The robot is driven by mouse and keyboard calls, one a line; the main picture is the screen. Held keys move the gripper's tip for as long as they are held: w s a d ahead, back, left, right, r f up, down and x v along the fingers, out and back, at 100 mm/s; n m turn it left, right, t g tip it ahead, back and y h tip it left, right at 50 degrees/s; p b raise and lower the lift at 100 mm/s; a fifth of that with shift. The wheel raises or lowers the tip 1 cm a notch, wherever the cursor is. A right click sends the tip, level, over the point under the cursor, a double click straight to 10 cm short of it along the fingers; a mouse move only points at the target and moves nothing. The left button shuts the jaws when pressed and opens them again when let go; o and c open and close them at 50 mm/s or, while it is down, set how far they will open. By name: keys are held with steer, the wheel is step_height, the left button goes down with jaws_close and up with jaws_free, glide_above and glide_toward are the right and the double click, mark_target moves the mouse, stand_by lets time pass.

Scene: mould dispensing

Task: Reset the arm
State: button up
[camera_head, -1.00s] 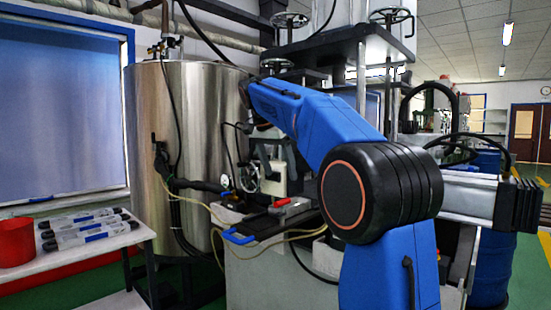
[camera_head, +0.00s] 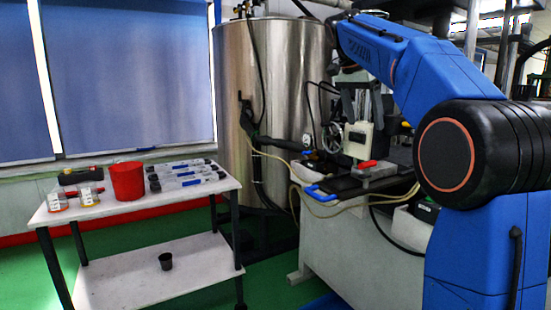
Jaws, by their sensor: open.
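My blue arm (camera_head: 410,60) with its black elbow joint fills the right side of the view. It reaches up and away from the elbow, then bends down at the wrist. My gripper (camera_head: 363,112) hangs from the wrist, pointing down, in front of the machine and right of the steel tank. Its dark fingers are apart, with nothing visible between them. A white box (camera_head: 357,139) shows just below the fingers. I cannot tell whether they touch it.
A white two-tier table (camera_head: 130,206) stands at left. It bears a red cup (camera_head: 127,180), grey-white tubes (camera_head: 186,178) and small jars (camera_head: 56,202). The steel tank (camera_head: 280,80) stands behind. Green floor is clear between table and machine.

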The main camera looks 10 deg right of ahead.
steer(key=s+a+f+n+t+y, duration=0.1)
steer(key=s+a+f+n, duration=0.2)
steer(key=s+f, duration=0.9)
steer(key=s+a+f+n+t+y, duration=0.1)
steer(key=s+a+f+n, duration=0.3)
steer(key=s+f, duration=0.8)
steer(key=s+a+f+n+t+y, duration=0.1)
steer(key=s+a+f+n, duration=0.3)
steer(key=s+f, duration=0.9)
steer(key=f+n+y, duration=0.1)
steer(key=n, duration=0.2)
steer(key=shift+f, duration=0.25)
